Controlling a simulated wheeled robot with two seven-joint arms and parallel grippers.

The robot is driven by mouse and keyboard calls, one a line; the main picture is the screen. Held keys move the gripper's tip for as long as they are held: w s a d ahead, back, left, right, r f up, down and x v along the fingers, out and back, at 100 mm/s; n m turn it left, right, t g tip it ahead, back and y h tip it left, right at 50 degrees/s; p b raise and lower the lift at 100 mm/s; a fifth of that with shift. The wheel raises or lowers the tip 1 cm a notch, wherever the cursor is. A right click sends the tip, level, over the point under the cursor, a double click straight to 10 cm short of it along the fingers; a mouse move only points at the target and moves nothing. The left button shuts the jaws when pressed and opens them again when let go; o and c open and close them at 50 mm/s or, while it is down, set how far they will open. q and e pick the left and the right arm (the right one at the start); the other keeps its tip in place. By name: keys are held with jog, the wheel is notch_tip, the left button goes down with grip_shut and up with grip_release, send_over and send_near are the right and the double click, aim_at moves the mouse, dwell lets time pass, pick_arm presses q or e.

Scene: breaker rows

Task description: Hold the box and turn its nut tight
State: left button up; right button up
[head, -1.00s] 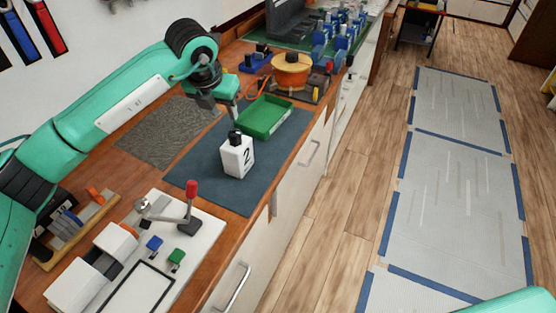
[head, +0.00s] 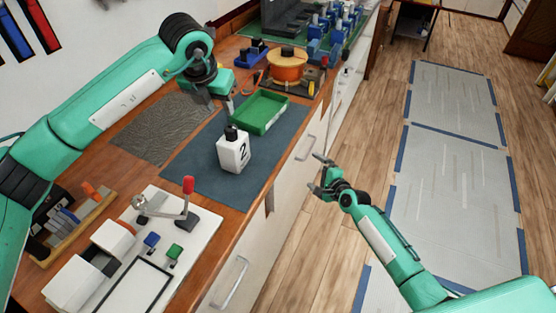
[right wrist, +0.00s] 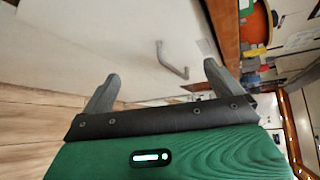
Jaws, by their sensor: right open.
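The box is a white block marked 2 (head: 233,156), standing upright on the dark blue mat (head: 205,188). The nut, a black piece (head: 232,133), sits on its top. My left gripper (head: 217,101) is above and beyond the box, apart from it; its fingers are small and partly hidden by the hand. My right gripper (head: 316,173) is open and empty, to the right of the box, out past the counter's front edge. In the right wrist view its two fingers (right wrist: 160,73) are spread with nothing between them.
A green tray (head: 262,112) lies behind the box on the mat. An orange spool (head: 287,66) stands farther back. A white board with a red-handled lever (head: 188,187) is at the near left. Cabinet handles (head: 235,283) stick out from the counter front.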

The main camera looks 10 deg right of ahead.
jog(key=w+a+r+m+t+y, duration=0.1)
jog(key=a+r+m+y, duration=0.1)
jog(key=r, duration=0.6)
jog(key=w+a+r+m+t+y, duration=0.1)
jog(key=w+r, duration=0.1)
jog(key=r, duration=0.6)
jog(key=m+g+y, duration=0.5)
jog(key=y, duration=0.2)
send_near(233, 145)
jog(key=w+a+f, duration=0.1)
jog(key=w+a, duration=0.1)
jog(key=w, duration=0.1)
jog(key=w+a+f, duration=0.1)
jog(key=w+a, duration=0.2)
jog(key=w+a+f, duration=0.1)
jog(key=w+a, duration=0.2)
